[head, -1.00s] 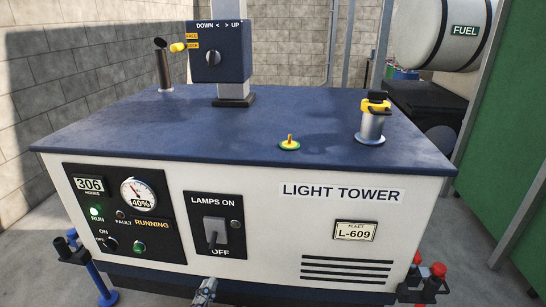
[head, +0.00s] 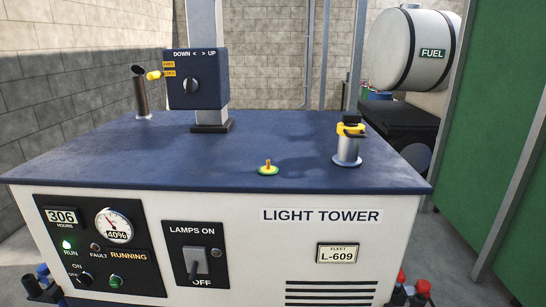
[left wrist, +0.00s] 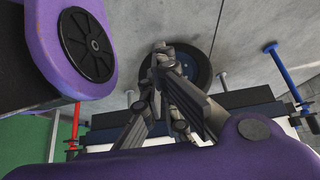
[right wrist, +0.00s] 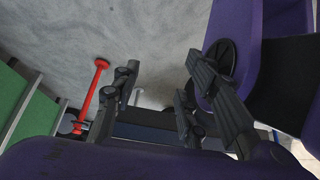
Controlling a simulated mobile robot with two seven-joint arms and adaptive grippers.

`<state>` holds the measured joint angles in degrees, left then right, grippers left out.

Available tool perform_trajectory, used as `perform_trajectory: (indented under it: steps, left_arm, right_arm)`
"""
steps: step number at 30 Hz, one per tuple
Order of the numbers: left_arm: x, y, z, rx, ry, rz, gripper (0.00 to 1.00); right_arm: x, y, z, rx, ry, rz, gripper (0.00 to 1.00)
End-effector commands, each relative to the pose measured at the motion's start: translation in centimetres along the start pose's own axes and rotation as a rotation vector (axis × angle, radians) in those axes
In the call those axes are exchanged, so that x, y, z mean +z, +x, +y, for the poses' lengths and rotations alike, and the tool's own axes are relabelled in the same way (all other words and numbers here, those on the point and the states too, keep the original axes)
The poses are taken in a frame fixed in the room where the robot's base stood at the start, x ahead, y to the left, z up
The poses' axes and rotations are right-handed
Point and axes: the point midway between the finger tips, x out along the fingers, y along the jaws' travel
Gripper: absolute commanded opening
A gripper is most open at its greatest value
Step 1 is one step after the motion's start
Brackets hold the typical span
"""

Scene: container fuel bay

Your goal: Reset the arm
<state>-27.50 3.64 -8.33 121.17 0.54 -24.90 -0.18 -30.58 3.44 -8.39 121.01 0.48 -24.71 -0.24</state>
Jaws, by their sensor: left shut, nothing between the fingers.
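My left gripper (left wrist: 161,62) is in the left wrist view, its fingers closed together with nothing between them, over the concrete floor and a dark wheel. My right gripper (right wrist: 162,76) is in the right wrist view, its fingers spread apart and empty. Neither gripper shows in the head view. The light tower's cabinet (head: 235,215) stands in front of me, with a blue top. Its lamps switch lever (head: 192,270) points down toward OFF, and the lamp beside it is dark. The green RUN light is lit.
A white fuel tank (head: 415,48) is behind right. Red and blue jack posts flank the cabinet.

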Motion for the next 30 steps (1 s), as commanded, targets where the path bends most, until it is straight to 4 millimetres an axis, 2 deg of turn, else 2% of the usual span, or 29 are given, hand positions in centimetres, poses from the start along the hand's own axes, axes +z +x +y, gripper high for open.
perform_trajectory:
  steps: [1,3,4,6,14,17,24,27,30]
  left_arm:
    - [2.0,-1.1,-0.2,-0.008,-0.007,-0.037,0.00]
    - [3.5,-2.4,-0.6,-0.017,-0.011,-0.068,0.00]
    - [2.5,-2.9,-0.5,-0.014,-0.010,-0.055,0.00]
    - [1.7,-3.9,-0.4,-0.013,-0.009,-0.050,0.00]
    - [-1.2,-8.1,-0.2,-0.007,-0.006,-0.038,0.00]
    - [-3.5,-10.2,-0.1,-0.004,-0.005,-0.020,0.00]
    - [-11.5,-14.8,0.0,0.002,-0.001,0.079,0.00]
    - [-14.5,-16.0,0.0,0.002,0.001,0.126,0.00]
    - [-16.3,-16.6,0.0,0.003,0.003,0.155,0.00]
  right_arm:
    - [0.0,0.0,0.0,0.000,0.000,0.000,0.40]
    - [-0.5,-0.3,0.0,0.000,0.000,0.007,0.40]
    - [-1.2,-1.0,-0.1,-0.001,0.001,0.011,0.40]
    - [-2.1,-2.1,-0.1,-0.002,0.001,0.020,0.40]
    - [-4.3,-6.8,-0.1,-0.004,0.003,0.022,0.40]
    - [-6.2,-9.0,-0.1,-0.006,0.000,0.034,0.40]
    - [-13.7,-14.3,-0.5,-0.015,-0.003,0.132,0.40]
    - [-16.8,-15.6,-0.6,-0.020,-0.007,0.182,0.40]
    - [-18.7,-16.3,-0.5,-0.020,-0.012,0.215,0.40]
